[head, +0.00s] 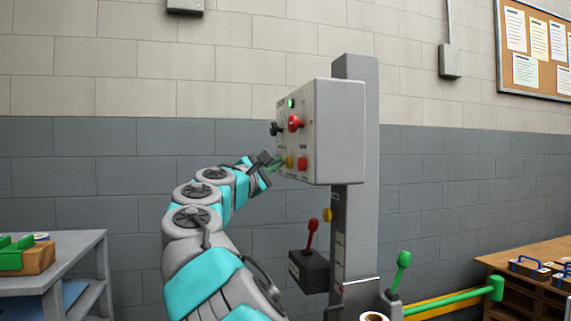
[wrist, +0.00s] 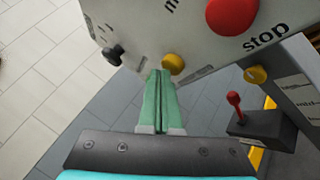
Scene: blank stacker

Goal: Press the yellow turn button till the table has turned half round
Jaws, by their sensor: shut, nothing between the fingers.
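The grey control box (head: 340,132) is mounted on a post. A yellow button (head: 289,161) is low on its front face, beside a red button (head: 302,163). In the wrist view the yellow button (wrist: 173,63) is just beyond and right of my fingertips. My gripper (head: 276,163) is shut and empty, with its green fingers (wrist: 160,75) together and pointing at the box face by the yellow button. I cannot tell whether the tips touch the button. A turning table cannot be made out in either view.
On the box are a red mushroom button (head: 295,123), a black knob (head: 276,129) and a green light (head: 291,103). A red-handled lever (head: 312,238) and another yellow knob (head: 328,215) are lower on the post. A grey bench (head: 85,244) stands left.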

